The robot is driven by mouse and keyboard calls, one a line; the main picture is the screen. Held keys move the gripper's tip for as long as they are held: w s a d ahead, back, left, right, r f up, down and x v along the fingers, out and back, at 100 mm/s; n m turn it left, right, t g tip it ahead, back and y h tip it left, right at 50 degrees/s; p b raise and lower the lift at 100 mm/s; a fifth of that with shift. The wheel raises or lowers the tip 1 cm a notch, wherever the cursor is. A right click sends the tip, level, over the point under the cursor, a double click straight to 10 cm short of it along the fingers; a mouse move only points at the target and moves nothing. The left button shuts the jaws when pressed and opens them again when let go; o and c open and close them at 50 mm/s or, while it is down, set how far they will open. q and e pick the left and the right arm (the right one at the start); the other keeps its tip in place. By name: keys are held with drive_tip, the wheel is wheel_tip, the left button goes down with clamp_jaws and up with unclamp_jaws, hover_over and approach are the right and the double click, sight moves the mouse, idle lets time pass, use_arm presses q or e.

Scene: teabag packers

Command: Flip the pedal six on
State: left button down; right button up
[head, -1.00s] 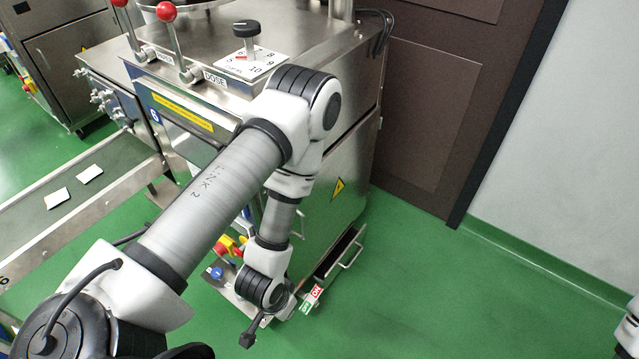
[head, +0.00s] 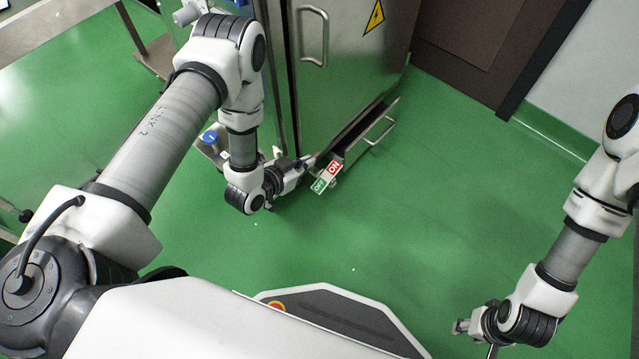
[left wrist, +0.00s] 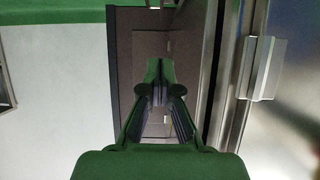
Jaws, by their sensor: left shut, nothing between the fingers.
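A sign plate with a green OFF half (head: 319,186) and a red ON half (head: 334,168) sits low at the foot of the steel machine in the head view. I cannot make out the pedal itself or a number six there. My left gripper (head: 306,162) is shut and empty, with its tips just left of the sign, close to the machine's foot; whether it touches anything is unclear. In the left wrist view its fingers (left wrist: 160,80) point away, with no pedal visible. My right gripper (head: 463,326) is at the lower right, far from the sign; its jaws are too small to read.
The steel cabinet (head: 345,75) stands behind the sign. A low steel drawer or tray (head: 372,130) with a handle juts out beside it. A blue round part (head: 209,137) is left of my left forearm. Green floor (head: 440,190) is clear to the right.

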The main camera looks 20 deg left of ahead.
use_arm(q)
drive_tip(key=f+b, duration=0.1)
drive_tip(key=f, duration=0.1)
drive_tip(key=s+f+b, duration=0.1)
drive_tip(key=f, duration=0.2)
drive_tip(key=shift+a+f, duration=0.1)
use_arm(e)
wheel_tip(320, 180, down, 4)
drive_tip(key=shift+f, duration=0.15)
use_arm(q)
drive_tip(key=shift+f, duration=0.1)
drive_tip(key=b, duration=0.6)
approach(336, 164)
drive_tip(key=w, duration=0.1)
drive_tip(key=w+d, duration=0.1)
drive_tip(key=w, duration=0.2)
drive_tip(key=shift+d, duration=0.3)
drive_tip(key=f+b, duration=0.1)
drive_tip(key=w+f+b, duration=0.1)
drive_tip(key=shift+d+f, duration=0.1)
drive_tip(key=shift+f, duration=0.3)
use_arm(e)
wheel_tip(336, 164, down, 8)
drive_tip(key=shift+w, duration=0.15)
use_arm(q)
drive_tip(key=shift+r, duration=0.1)
